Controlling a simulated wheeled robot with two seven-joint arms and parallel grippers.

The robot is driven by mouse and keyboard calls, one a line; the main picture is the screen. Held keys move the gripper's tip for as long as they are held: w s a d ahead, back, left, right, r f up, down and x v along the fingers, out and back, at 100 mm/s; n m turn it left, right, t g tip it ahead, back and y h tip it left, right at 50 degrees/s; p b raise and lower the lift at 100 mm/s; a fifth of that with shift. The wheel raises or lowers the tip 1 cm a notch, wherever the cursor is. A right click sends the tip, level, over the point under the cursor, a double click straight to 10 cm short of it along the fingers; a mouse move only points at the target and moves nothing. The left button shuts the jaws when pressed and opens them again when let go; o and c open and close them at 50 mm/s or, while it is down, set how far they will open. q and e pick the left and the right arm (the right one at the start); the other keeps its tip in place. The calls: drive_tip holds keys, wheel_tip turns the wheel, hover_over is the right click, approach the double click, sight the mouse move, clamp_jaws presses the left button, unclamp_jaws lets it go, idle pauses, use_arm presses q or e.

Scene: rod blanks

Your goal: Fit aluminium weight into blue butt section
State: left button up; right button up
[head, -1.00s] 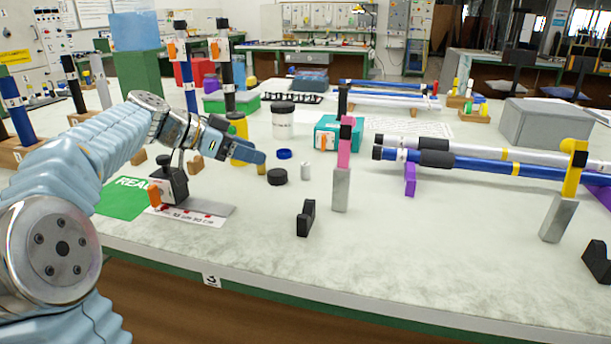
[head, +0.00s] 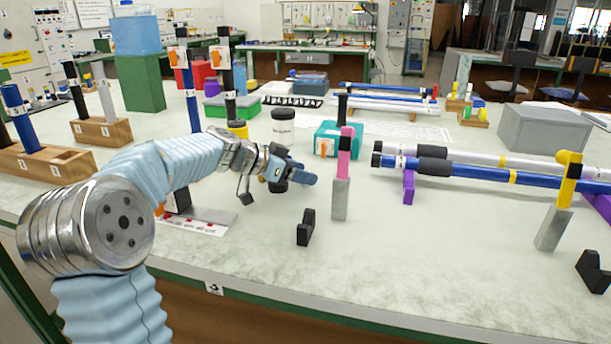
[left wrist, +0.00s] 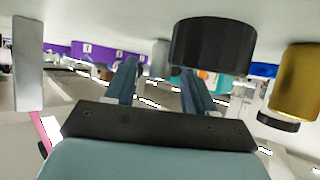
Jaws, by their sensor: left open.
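My left gripper (head: 304,178) is open and empty, low over the table left of the pink-and-grey post. Its two fingers also show in the left wrist view (left wrist: 160,88). A small grey cylinder (left wrist: 160,57), probably the aluminium weight, shows beyond and between the fingers in that view. In the head view the gripper hides the spot where it stood. The blue butt section (head: 530,175) lies level at the right on purple and yellow supports. My right gripper is not in view.
A black round cap (left wrist: 215,45) and a gold cylinder (left wrist: 297,85) stand close to the gripper. The pink-and-grey post (head: 341,185) and a black V-block (head: 306,228) are near its right. A teal box (head: 340,140) is behind.

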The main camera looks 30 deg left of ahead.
use_arm(q)
drive_tip(key=shift+c, duration=0.5)
clamp_jaws()
drive_tip(key=shift+r, duration=0.1)
drive_tip(key=shift+w+r, duration=0.1)
drive_tip(key=shift+r, duration=0.25)
wheel_tip(320, 180, up, 2)
drive_tip(key=shift+r, duration=0.2)
drive_tip(key=s+d+r+b, duration=0.2)
drive_tip(key=s+d+r, duration=0.5)
drive_tip(key=s, duration=0.5)
wheel_tip(320, 180, up, 3)
drive_tip(key=shift+d+f, duration=0.2)
